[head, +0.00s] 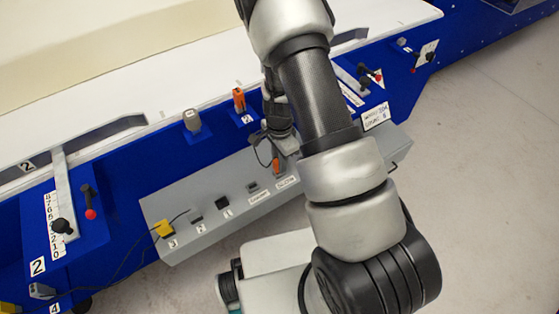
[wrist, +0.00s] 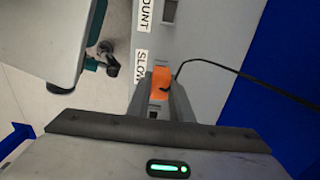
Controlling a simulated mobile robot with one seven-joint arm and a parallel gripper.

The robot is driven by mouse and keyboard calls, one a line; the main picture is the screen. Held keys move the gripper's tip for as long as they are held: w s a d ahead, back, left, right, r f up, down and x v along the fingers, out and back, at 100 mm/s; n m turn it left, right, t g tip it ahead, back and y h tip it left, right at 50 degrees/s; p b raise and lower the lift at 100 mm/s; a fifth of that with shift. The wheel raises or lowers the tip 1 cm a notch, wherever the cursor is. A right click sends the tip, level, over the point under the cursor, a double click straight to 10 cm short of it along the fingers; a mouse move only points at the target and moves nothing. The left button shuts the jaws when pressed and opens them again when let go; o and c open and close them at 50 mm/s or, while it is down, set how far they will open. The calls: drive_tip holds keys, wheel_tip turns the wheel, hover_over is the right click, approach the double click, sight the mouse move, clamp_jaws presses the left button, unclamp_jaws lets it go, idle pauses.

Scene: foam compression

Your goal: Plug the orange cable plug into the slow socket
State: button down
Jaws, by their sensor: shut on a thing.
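A black cable runs off the plug to the right. The label reading SLOW (wrist: 140,68) is just left of the plug; it also shows beside the plug in the head view (head: 286,183). The slow socket itself is hidden by the plug and fingers; I cannot tell whether the plug is seated in it.
The grey box (head: 215,240) also carries a yellow plug (head: 163,229) by label 3 and dark sockets by labels 2 and 1 (head: 222,202). Another socket (head: 252,187) sits left of the plug. An orange handle (head: 239,100) and grey knob (head: 191,121) stand on the blue panel.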

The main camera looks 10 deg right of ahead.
drive_tip(key=shift+f+b, duration=0.5)
drive_tip(key=shift+f, duration=0.2)
drive_tip(key=c, duration=1.5)
unclamp_jaws()
drive_tip(key=shift+r, duration=0.1)
drive_tip(key=shift+r+p, duration=2.4)
drive_tip(key=shift+r, duration=0.55)
wheel_tip(320, 180, up, 17)
drive_tip(key=p, duration=0.4)
drive_tip(key=shift+r, duration=0.2)
drive_tip(key=shift+r, duration=0.1)
